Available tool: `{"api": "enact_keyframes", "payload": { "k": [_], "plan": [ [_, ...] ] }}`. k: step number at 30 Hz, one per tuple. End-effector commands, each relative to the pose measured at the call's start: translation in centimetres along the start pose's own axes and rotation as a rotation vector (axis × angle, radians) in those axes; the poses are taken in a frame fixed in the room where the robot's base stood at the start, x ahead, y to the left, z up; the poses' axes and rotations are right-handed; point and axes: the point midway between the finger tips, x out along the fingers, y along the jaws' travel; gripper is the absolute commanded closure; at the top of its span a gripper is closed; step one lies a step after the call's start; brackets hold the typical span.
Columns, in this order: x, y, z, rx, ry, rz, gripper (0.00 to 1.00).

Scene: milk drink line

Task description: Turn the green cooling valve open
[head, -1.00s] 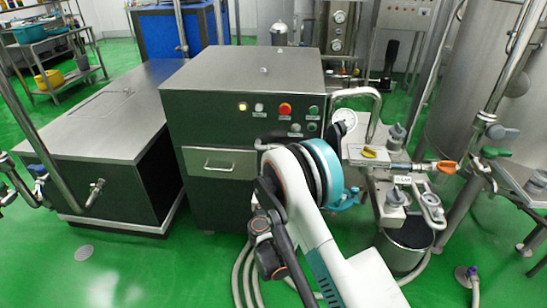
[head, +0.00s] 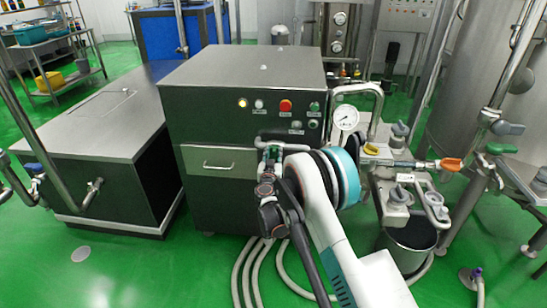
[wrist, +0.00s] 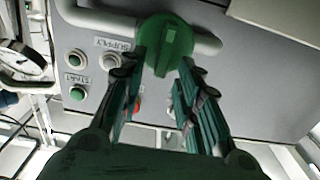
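A round green valve knob (wrist: 165,42) with a raised grip bar sits on a pale horizontal pipe in the wrist view, in front of a grey panel. My gripper (wrist: 163,62) is open, with one finger on each side of the knob's lower part. I cannot tell whether the fingers touch it. In the head view my gripper (head: 271,152) is in front of the dark cabinet, left of the arm's teal ring, and the knob cannot be made out clearly there. A different green handle (head: 497,148) is on the pipework at the right.
The dark cabinet (head: 190,116) bears several buttons on its panel. A grey bucket (head: 407,248) stands below the pipework. Hoses lie on the floor under my arm.

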Motion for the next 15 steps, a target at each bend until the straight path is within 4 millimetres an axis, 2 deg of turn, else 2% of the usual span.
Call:
{"api": "enact_keyframes", "payload": {
  "k": [10, 14, 15],
  "plan": [
    [0.37, -0.01, -0.04, 0.0, 0.0, 0.0, 0.69],
    [0.36, -0.01, -0.03, 0.0, 0.0, 0.0, 0.99],
    [0.35, -0.01, -0.03, 0.0, 0.0, 0.0, 1.0]
  ]
}}
